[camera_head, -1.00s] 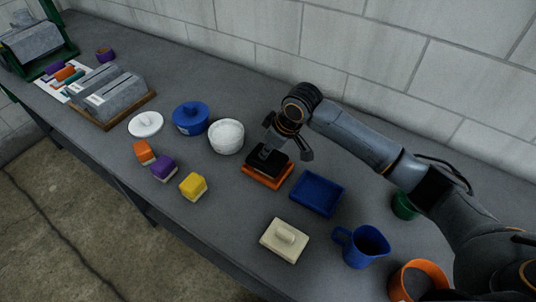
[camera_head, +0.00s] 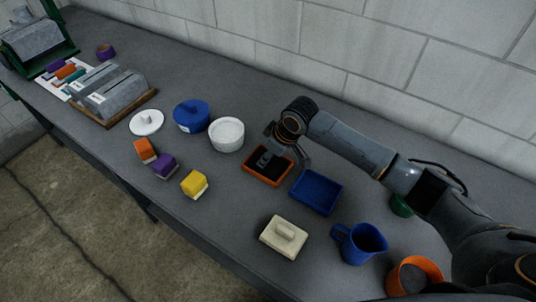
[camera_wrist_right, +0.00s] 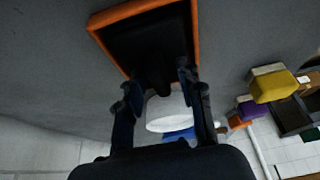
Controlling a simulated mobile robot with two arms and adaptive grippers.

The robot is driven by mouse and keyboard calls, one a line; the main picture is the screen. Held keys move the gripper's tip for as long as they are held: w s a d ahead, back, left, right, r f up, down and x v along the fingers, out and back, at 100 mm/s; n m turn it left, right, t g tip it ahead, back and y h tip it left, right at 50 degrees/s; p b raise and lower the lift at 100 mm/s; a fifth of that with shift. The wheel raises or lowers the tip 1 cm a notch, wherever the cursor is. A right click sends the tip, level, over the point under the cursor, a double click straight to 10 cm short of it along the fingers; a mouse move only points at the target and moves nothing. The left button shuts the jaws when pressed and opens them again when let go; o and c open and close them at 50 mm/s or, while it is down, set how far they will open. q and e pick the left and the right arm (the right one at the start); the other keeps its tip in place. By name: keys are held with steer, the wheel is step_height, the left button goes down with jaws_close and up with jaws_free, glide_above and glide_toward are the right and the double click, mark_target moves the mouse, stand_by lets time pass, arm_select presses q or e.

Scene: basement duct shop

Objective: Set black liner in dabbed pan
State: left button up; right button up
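The black liner (camera_head: 259,170) lies inside the orange pan (camera_head: 287,170), within its rim. In the right wrist view, the liner (camera_wrist_right: 150,45) sits inside the orange frame of the pan (camera_wrist_right: 95,22), and its dark knob points toward my palm. My right gripper (camera_head: 272,158) is directly over the pan. In the wrist view, the right gripper's fingertips (camera_wrist_right: 158,82) are on either side of the knob; whether they press on it is unclear. Any dabs under the liner are hidden. My left gripper is not in view.
A blue tray (camera_head: 317,191) stands close right of the pan, a white bowl (camera_head: 226,134) close left. A cream lidded block (camera_head: 284,236), blue jug (camera_head: 360,243) and orange cup (camera_head: 414,274) are nearer. Yellow (camera_head: 194,184), purple and orange blocks lie left. A block wall runs behind.

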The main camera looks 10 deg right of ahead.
steer(key=b+v, duration=0.1)
steer(key=v, duration=1.1)
steer(key=shift+r+b, duration=0.2)
steer(key=shift+b, duration=0.1)
steer(key=shift+w, duration=0.1)
